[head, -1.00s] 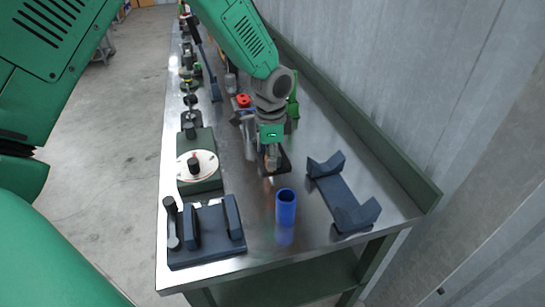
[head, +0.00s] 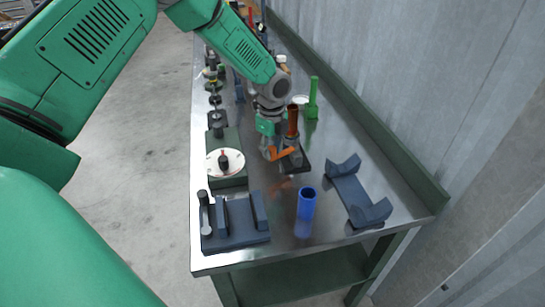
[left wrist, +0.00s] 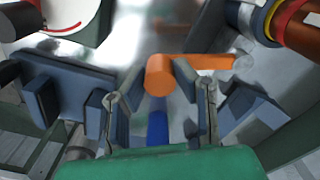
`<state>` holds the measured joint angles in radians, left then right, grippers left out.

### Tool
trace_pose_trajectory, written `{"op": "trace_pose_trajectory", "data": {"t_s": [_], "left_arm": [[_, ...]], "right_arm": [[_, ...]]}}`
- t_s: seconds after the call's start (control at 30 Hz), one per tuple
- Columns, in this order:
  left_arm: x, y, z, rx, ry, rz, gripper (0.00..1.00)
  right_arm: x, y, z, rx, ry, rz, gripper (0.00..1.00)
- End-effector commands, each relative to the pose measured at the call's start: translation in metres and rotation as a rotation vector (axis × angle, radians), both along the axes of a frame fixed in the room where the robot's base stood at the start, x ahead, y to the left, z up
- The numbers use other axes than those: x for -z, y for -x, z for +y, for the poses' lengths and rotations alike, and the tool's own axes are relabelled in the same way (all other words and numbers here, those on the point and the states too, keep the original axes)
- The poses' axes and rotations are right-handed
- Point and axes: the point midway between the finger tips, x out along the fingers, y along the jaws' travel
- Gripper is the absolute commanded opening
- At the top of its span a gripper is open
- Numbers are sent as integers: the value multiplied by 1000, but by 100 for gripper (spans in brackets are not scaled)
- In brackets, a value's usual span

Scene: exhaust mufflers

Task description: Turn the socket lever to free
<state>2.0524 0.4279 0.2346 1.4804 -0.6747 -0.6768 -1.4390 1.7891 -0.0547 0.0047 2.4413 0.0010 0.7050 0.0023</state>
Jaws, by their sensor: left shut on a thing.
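The orange socket lever (head: 283,154) sticks out to the left from the socket (head: 293,148), a grey body on a dark base with a brown tube (head: 292,121) upright in it. My left gripper (head: 270,153) is at the lever's outer end, left of the socket. In the left wrist view the lever (left wrist: 205,62) runs from the upper right to a round end between the fingers of my left gripper (left wrist: 158,82). The gripper is shut on it. The exact finger contact is hard to see. My right gripper is not in view.
A blue cup (head: 306,204) stands in front of the socket. A dark cradle (head: 352,193) is at the right, a dark slotted block (head: 235,222) at the front left, and a green box with a white dial (head: 225,162) at the left. A green object (head: 313,98) stands behind.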

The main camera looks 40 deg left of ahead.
Motion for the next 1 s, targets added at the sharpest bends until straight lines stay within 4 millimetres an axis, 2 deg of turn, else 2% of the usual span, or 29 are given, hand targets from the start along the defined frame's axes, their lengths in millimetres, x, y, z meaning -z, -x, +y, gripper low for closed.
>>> {"op": "trace_pose_trajectory", "data": {"t_s": [0.2, 0.5, 1.0], "left_arm": [[1, -12, 17, 177, -1, 5, 0], [1, -20, 29, 345, -2, 5, 0], [0, -26, 34, 417, -4, 1, 0]], "right_arm": [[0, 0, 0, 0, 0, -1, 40], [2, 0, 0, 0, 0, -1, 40], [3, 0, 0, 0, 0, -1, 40]]}}
